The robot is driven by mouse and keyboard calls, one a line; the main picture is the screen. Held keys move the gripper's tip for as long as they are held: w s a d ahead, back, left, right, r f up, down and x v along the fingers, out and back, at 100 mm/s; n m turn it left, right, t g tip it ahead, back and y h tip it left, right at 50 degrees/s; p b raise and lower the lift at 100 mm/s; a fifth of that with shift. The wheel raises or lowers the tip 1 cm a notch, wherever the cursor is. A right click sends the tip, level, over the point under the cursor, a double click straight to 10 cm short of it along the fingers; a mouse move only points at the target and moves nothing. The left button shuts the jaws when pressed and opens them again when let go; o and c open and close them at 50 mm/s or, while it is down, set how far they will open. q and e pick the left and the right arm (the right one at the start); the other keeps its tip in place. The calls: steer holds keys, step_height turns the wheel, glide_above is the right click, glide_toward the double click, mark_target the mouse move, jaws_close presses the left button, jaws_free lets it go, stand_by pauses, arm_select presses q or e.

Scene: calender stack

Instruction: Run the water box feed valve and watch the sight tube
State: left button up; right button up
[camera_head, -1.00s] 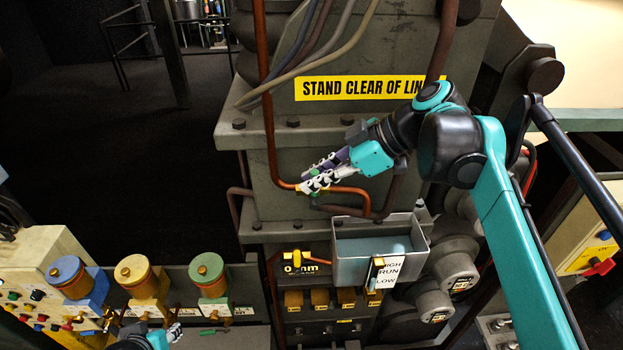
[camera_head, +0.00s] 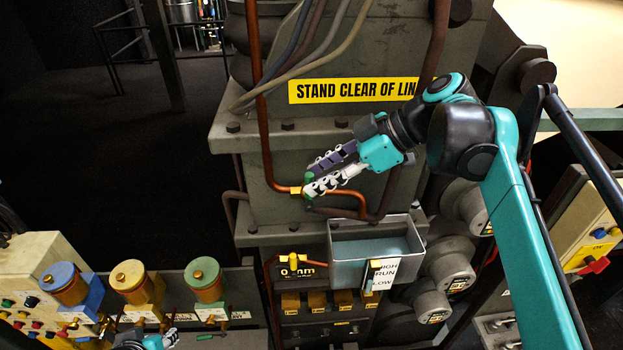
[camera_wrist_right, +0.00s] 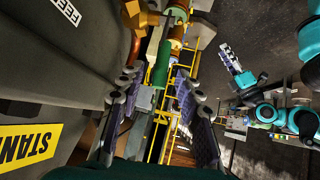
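The grey water box (camera_head: 340,268) stands on the machine front with bluish water in it. The sight tube (camera_head: 368,284) is on its front beside a plate marked HIGH, RUN and LOW; its level is too small to read. The feed valve (camera_head: 296,190) sits on the copper pipe above the box. My right gripper (camera_head: 307,185) is at the valve, its fingers apart. In the right wrist view the green handle (camera_wrist_right: 161,64) lies between the spread fingers; contact is unclear. My left gripper (camera_head: 171,337) is low at the left, near the green pot, its fingers unclear.
Blue, yellow and green pots (camera_head: 204,280) stand in a row at lower left beside a cream control panel (camera_head: 40,262). A yellow sign (camera_head: 352,90) is above the valve. Pipes and cables run close around my right gripper. Dark floor (camera_head: 110,150) is open at the left.

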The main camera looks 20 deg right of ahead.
steer(key=v, duration=0.9)
steer(key=shift+s+d, duration=0.15)
steer(key=shift+d, duration=0.05)
steer(key=shift+r, duration=0.1)
steer(key=shift+c, duration=0.3)
